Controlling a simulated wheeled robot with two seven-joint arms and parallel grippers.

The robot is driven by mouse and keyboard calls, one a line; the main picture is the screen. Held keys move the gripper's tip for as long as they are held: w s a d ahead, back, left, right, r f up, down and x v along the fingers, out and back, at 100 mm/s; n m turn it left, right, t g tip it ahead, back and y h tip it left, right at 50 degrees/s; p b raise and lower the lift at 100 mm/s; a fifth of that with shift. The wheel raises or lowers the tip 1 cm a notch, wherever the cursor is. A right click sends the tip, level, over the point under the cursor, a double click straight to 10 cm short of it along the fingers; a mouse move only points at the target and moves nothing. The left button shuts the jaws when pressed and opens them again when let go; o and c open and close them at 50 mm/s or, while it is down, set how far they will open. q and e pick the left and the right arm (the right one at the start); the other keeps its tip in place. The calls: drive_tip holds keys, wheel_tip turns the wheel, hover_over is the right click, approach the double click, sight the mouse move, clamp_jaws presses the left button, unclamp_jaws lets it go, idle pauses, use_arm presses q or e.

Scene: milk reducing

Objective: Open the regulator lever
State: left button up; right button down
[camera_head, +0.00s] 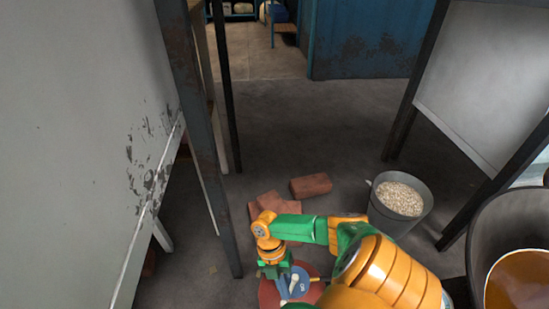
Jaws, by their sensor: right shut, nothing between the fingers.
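The gas regulator (300,287) shows at the bottom centre as a small round blue-grey top with pale markings and a pale lever-like part. It sits on a red round body (268,297), probably a cylinder top. A short yellow piece (319,279) sticks out to its right. My right arm comes in from the lower right and bends back. My right gripper (286,281) is at the regulator's left side, close to it and shut with nothing held. Its fingertips are small and partly merge with the regulator, so I cannot tell whether they touch it. My left gripper is out of view.
Red bricks (311,185) lie on the floor behind the arm. A grey bucket of pale grains (400,200) stands to the right. A large pot with orange-brown contents (519,279) is at the lower right. A grey panel (80,150) with dark posts closes off the left.

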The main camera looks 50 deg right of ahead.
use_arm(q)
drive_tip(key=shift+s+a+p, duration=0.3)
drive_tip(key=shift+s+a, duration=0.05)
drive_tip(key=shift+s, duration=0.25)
use_arm(e)
drive_tip(key=shift+s+n+h, duration=0.5)
drive_tip(key=shift+n, duration=0.5)
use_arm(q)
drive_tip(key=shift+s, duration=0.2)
use_arm(e)
drive_tip(key=shift+s+n, duration=0.15)
drive_tip(key=shift+n, duration=0.15)
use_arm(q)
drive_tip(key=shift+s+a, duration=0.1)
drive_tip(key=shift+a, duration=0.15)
use_arm(e)
drive_tip(key=shift+s+d+n+h, duration=0.1)
drive_tip(key=shift+s+n+h, duration=0.2)
drive_tip(key=shift+n, duration=0.2)
use_arm(q)
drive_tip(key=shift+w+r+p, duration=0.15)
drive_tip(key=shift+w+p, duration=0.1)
drive_tip(key=shift+p, duration=0.05)
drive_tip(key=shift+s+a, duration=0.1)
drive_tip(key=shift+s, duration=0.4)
use_arm(e)
drive_tip(key=shift+s+d+n+h, duration=0.1)
drive_tip(key=shift+s+n+h, duration=0.05)
drive_tip(key=shift+n+h, duration=0.2)
